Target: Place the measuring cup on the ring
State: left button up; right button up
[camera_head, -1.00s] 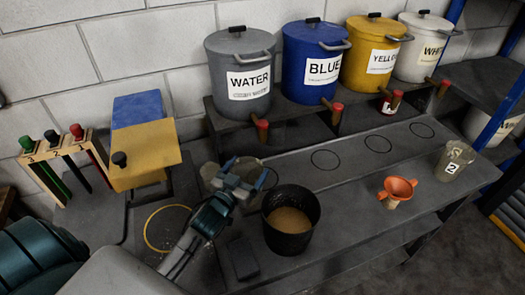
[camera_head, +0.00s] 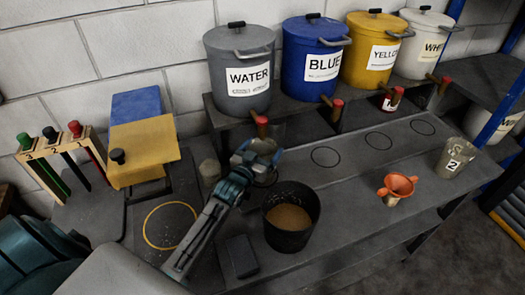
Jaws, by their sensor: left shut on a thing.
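My left gripper (camera_head: 262,155) is shut in front of the water pot's tap. It is shut on a clear cup (camera_head: 266,179), seemingly the measuring cup, mostly hidden behind the jaws. I cannot tell whether the cup touches the bench. A yellow ring (camera_head: 146,224) is marked on the dark surface at the left, with nothing standing in it. Black rings (camera_head: 325,157) are marked along the bench below the taps; those to the right of the gripper are bare. Another clear cup marked 2 (camera_head: 455,160) stands at the bench's right end. My right gripper is not in view.
Pots of water (camera_head: 245,110), blue (camera_head: 312,90), yellow (camera_head: 368,75) and white (camera_head: 425,60) stand on the raised shelf. A black bucket (camera_head: 290,235) of brown stuff, an orange funnel (camera_head: 397,185), a dark block (camera_head: 240,257) and a small grey jar (camera_head: 210,171) stand nearby.

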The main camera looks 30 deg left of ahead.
pick_arm(q)
jog(key=shift+f, duration=0.1)
jog(key=o, duration=1.2)
jog(key=shift+c, duration=0.2)
jog(key=shift+r, duration=0.2)
jog(key=s+b, duration=0.4)
jog(key=s, duration=0.8)
